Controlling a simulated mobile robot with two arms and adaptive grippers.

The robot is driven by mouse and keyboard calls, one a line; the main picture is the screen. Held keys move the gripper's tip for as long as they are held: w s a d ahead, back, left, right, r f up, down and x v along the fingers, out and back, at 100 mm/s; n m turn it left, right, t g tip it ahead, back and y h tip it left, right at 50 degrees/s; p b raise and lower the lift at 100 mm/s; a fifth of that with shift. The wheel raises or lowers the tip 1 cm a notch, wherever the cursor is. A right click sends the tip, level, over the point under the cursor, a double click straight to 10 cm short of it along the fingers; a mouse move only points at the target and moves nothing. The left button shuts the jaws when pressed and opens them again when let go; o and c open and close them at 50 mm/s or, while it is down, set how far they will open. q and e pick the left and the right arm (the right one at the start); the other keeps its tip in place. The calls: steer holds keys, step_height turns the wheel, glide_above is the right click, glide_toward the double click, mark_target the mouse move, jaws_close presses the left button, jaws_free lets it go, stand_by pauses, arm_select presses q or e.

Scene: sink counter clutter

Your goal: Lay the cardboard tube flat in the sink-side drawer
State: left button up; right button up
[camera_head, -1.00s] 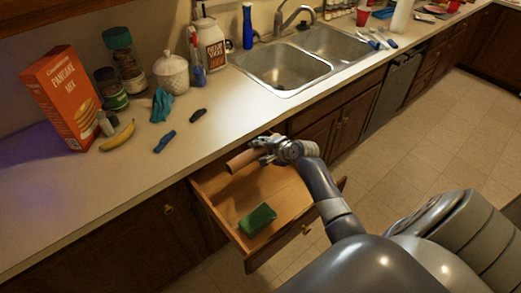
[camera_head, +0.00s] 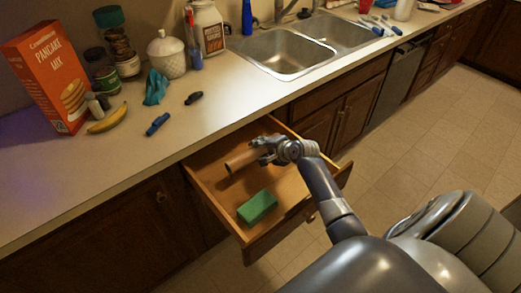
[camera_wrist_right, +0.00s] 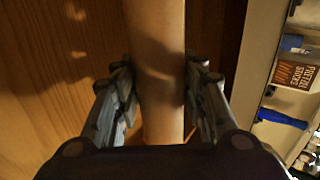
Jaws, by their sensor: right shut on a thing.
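The cardboard tube (camera_head: 240,161) is a brown cylinder over the open drawer (camera_head: 218,196). My right gripper (camera_head: 262,153) is shut on it near the tube's right part. In the right wrist view the tube (camera_wrist_right: 158,60) runs between the two fingers (camera_wrist_right: 160,100), with the wooden drawer bottom beneath. The tube is within the drawer's outline; I cannot tell if it touches the bottom. A green sponge (camera_head: 257,207) lies in the drawer's front part. My left gripper is not in view.
The counter (camera_head: 100,175) edge runs just behind the drawer. On it stand a pancake mix box (camera_head: 50,80), a banana (camera_head: 107,119), a blue marker-like item (camera_head: 158,123) and a white jar (camera_head: 166,55). The sink (camera_head: 283,52) is at upper right.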

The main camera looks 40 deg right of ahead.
steer(key=o, duration=0.8)
steer(key=shift+o, duration=0.2)
steer(key=v, duration=1.2)
steer(key=shift+w, duration=0.1)
